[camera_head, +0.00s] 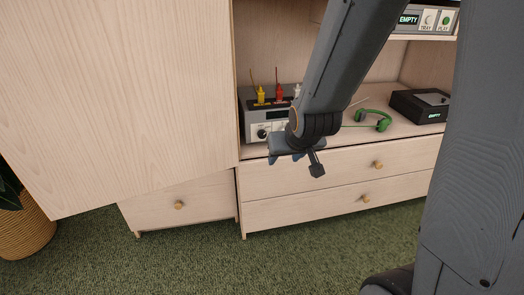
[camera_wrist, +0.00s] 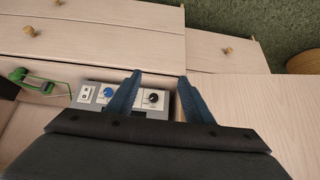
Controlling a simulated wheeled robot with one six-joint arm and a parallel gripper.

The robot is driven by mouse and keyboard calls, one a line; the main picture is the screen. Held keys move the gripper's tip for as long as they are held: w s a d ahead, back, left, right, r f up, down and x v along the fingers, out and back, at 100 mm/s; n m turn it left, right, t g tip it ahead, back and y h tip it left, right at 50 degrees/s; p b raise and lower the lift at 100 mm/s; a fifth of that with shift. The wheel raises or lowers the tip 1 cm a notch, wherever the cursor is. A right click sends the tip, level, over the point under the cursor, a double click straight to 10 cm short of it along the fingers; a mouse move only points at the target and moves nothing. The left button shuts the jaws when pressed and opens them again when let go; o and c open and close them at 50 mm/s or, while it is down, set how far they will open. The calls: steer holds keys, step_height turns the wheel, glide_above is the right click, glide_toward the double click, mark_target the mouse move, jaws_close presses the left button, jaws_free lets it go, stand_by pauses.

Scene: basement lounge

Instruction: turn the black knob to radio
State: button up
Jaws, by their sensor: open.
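The black knob (camera_wrist: 153,98) is on the pale front panel of a grey device (camera_head: 251,117). In the head view the knob (camera_head: 262,133) shows left of my wrist. A blue knob (camera_wrist: 107,92) sits beside it on the same panel (camera_wrist: 84,95). My gripper (camera_head: 296,163) is in front of the cabinet, to the right of and slightly below the black knob. In the wrist view my gripper (camera_wrist: 160,76) is open and empty, and the black knob appears between its fingers, without visible contact. The knob's markings are too small to read. My arm hides the device's right part.
A large wooden door panel (camera_head: 115,90) stands close on the left. Green headphones (camera_head: 372,119) and a black box (camera_head: 420,105) are on the cabinet top at right. Yellow and red plugs (camera_head: 279,94) stand on the device. Drawers (camera_head: 330,180) lie below; green carpet is clear in front.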

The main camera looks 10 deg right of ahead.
mark_target(262, 135)
steer(key=w+f+t+b, duration=0.3)
steer(key=w+b, duration=0.5)
steer(key=w+f+t+b, duration=0.3)
steer(key=w+t+b, duration=0.1)
steer(key=w+b, duration=0.4)
steer(key=w+f+t+b, duration=0.3)
steer(key=w+f+b, duration=0.1)
steer(key=w+b, duration=0.4)
steer(key=shift+w+t, duration=0.3)
steer(key=shift+w, duration=0.95)
steer(key=c, duration=1)
